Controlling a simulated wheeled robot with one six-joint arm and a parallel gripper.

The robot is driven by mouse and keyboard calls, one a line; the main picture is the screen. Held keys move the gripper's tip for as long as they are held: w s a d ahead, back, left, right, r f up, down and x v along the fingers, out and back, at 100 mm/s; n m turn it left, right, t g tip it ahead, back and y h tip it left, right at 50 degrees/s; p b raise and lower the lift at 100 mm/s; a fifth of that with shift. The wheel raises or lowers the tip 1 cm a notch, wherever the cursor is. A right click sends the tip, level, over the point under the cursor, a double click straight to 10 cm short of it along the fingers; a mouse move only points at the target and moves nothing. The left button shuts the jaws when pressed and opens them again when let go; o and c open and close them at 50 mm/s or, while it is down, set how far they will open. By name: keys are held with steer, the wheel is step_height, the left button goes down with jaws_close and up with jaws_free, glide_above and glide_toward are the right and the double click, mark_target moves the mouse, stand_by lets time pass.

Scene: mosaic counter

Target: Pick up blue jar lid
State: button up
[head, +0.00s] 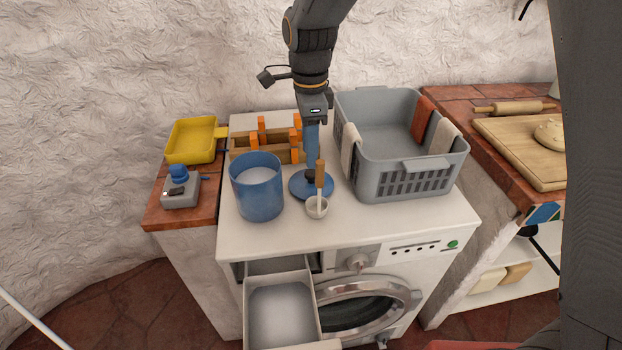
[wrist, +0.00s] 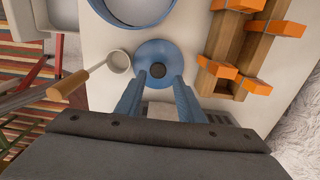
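The blue jar lid (head: 299,186) lies flat on the white top of the washing machine, just right of the blue jar (head: 257,192). My gripper (head: 312,174) reaches down over the lid from above. Its two blue fingers are apart in the wrist view (wrist: 159,78), one on either side of the knob with gaps between. Nothing is held. I cannot tell whether the fingertips touch the lid.
A small white ladle (head: 317,208) with a wooden handle stands close in front of the lid. A wooden rack (head: 266,157) with orange pieces is behind. A grey laundry basket (head: 400,182) is at the right. An open drawer (head: 281,312) juts out below. The front right of the top is clear.

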mark_target(311, 172)
steer(key=shift+s+d+f+p, duration=0.1)
steer(key=shift+f+p, duration=0.4)
steer(key=shift+f, duration=1.25)
steer(key=shift+s+d+f+p, duration=0.1)
steer(key=shift+f+p, duration=0.4)
steer(key=shift+f, duration=1.25)
steer(key=c, duration=0.8)
steer(key=shift+c, duration=0.2)
steer(key=shift+r, duration=0.1)
